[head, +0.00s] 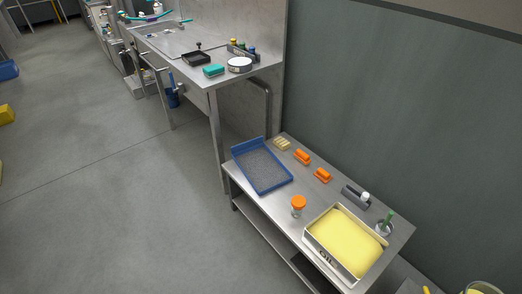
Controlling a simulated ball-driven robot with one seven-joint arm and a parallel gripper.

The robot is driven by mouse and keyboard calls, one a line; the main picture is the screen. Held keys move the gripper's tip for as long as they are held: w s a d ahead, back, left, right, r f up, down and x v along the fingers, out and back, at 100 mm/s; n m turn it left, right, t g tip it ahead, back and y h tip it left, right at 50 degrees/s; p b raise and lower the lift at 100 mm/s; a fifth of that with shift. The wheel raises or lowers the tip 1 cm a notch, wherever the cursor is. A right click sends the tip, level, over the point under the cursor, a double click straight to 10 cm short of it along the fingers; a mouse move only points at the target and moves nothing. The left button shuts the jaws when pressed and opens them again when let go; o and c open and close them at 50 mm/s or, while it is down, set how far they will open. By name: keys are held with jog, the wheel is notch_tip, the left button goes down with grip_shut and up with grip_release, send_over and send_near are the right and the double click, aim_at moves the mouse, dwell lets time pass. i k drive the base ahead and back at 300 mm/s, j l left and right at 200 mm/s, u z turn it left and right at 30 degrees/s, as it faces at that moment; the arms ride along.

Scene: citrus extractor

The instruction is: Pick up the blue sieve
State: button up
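The blue sieve (236,153) appears to be the rectangular blue-framed tray with a speckled grey, mesh-like floor. It lies flat at the far left end of the low steel table (279,198) in the head view, and nothing covers it. Its left edge is close to the table's edge. My gripper is not in view, so its state and distance from the sieve do not show.
Orange pieces (302,157), a small yellowish block (282,144) and an orange-lidded jar (298,203) stand near the sieve. A white tray of yellow material (345,243) is nearer. A taller sink bench (200,72) stands behind; the left floor (110,200) is open.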

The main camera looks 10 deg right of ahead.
aim_at(264, 171)
jog(key=i+j+z, duration=0.2)
jog(key=i+j, duration=0.25)
jog(key=i, duration=0.25)
jog(key=i+j+z, duration=0.25)
jog(key=i+j, duration=0.3)
jog(key=i, duration=0.15)
jog(key=i+j+z, duration=0.2)
jog(key=i+j, duration=0.4)
jog(key=i+j+z, duration=0.25)
jog(key=i+j, duration=0.35)
jog(key=j, duration=0.25)
